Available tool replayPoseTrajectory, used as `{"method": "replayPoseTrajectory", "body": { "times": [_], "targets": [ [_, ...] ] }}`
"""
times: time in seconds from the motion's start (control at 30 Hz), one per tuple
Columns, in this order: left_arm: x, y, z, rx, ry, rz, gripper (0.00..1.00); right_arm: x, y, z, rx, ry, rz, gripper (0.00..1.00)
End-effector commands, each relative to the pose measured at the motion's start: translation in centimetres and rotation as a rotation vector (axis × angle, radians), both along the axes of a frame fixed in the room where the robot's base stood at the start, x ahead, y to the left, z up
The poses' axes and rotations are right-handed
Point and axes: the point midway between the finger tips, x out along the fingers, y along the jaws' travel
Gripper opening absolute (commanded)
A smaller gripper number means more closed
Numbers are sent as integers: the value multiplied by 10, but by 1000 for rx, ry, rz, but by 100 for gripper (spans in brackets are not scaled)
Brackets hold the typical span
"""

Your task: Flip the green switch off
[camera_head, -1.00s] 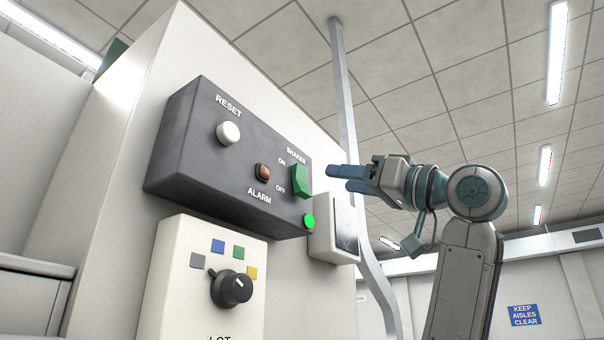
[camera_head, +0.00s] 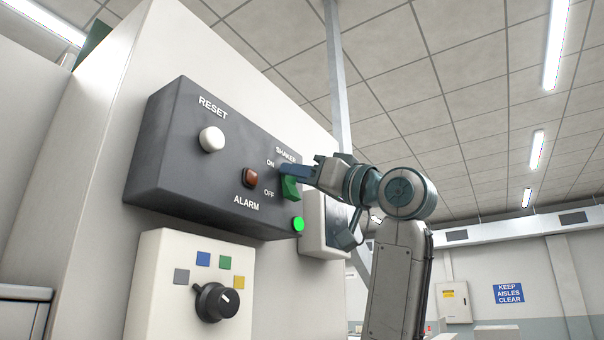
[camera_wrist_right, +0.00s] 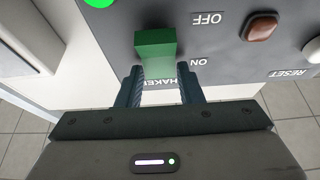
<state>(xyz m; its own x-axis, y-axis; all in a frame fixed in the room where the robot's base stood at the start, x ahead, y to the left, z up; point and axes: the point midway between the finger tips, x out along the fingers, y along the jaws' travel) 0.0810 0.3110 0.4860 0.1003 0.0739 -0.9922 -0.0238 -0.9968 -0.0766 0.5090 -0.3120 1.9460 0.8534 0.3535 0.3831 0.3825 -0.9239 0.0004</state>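The green switch (camera_head: 291,188) sits on the dark control box (camera_head: 185,150), between the ON and OFF marks under the SHAKER label. Its OFF end stands out from the box, and its ON end lies further in. My right gripper (camera_head: 285,171) is at the ON end of the switch. In the right wrist view the gripper (camera_wrist_right: 159,85) has its two fingers apart, with the SHAKER label showing between them. The green switch (camera_wrist_right: 155,43) stands just beyond the tips there; whether they touch it is unclear. My left gripper is out of view.
A lit green lamp (camera_head: 298,224) is below the switch. A red-brown ALARM button (camera_head: 250,178) and white RESET button (camera_head: 212,139) are to the left. A black knob (camera_head: 216,302) is on a white panel below. A pale box (camera_head: 313,225) juts out at lower right.

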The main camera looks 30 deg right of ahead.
Motion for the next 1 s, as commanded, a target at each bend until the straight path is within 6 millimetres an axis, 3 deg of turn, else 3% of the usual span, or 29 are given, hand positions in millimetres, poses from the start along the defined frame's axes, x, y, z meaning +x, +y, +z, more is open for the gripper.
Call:
{"method": "replayPoseTrajectory", "body": {
  "times": [0.03, 0.1, 0.13, 0.27, 0.63, 1.0],
  "targets": [
    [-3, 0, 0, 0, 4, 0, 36, 0, 0, 0, 0, 0, 0, 23],
    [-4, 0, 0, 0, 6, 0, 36, 0, 0, 0, 0, 0, 0, 10],
    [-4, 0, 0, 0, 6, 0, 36, 0, 0, 0, 0, 0, 0, 8],
    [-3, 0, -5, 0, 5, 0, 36, 0, 0, -3, 5, -9, 0, 8],
    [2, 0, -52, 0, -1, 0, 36, -1, 0, -14, 100, -235, 1, 8],
    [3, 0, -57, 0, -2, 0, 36, -2, -1, -10, 127, -306, -1, 8]
  ]
}}
